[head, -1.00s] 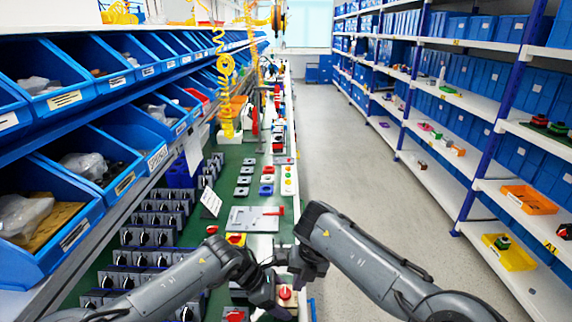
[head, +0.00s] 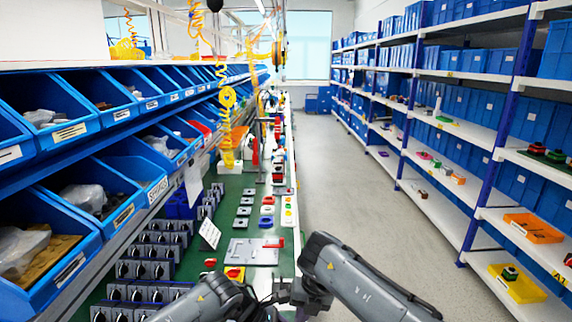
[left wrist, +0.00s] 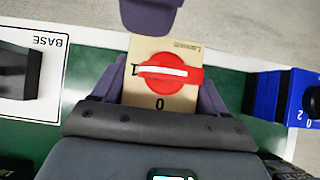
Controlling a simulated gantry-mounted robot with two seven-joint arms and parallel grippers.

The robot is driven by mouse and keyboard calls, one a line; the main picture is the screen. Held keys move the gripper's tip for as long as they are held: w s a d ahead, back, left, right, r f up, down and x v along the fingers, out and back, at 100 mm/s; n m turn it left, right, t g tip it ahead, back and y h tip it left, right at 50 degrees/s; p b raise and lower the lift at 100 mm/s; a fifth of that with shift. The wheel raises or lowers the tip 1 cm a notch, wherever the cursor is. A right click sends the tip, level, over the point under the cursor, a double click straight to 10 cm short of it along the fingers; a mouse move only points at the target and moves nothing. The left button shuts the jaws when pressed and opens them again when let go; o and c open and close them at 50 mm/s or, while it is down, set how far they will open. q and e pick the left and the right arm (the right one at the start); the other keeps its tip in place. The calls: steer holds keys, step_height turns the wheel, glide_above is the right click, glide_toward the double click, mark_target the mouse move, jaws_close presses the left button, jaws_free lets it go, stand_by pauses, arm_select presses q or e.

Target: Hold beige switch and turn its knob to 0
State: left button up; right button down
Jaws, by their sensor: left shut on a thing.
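The beige switch (left wrist: 148,48) is between the two fingers of my left gripper (left wrist: 160,92) in the left wrist view. My left gripper is shut on its sides. Its red knob (left wrist: 185,80) lies about level in that view, with a white line along it. A "1" mark shows left of the knob and a "0" below it. My right gripper (head: 308,295) is low in the head view, right of my left arm; whether it is open cannot be told. A dark purple-grey part, likely of my right gripper, shows above the switch in the left wrist view.
The green bench (head: 232,220) holds rows of dark switches (head: 150,250) and a grey plate with a red handle (head: 250,251). A white BASE panel (left wrist: 32,70) and a blue switch (left wrist: 275,95) flank the held switch. Blue bins (head: 75,215) line the left.

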steer(key=shift+a+v, duration=0.2)
steer(key=shift+v, duration=0.6)
steer(key=shift+a+v, duration=0.2)
steer(key=shift+v, duration=0.65)
steer(key=shift+a+v, duration=0.2)
steer(key=shift+v, duration=0.6)
steer(key=shift+d+r, duration=0.1)
steer(key=shift+r, duration=0.05)
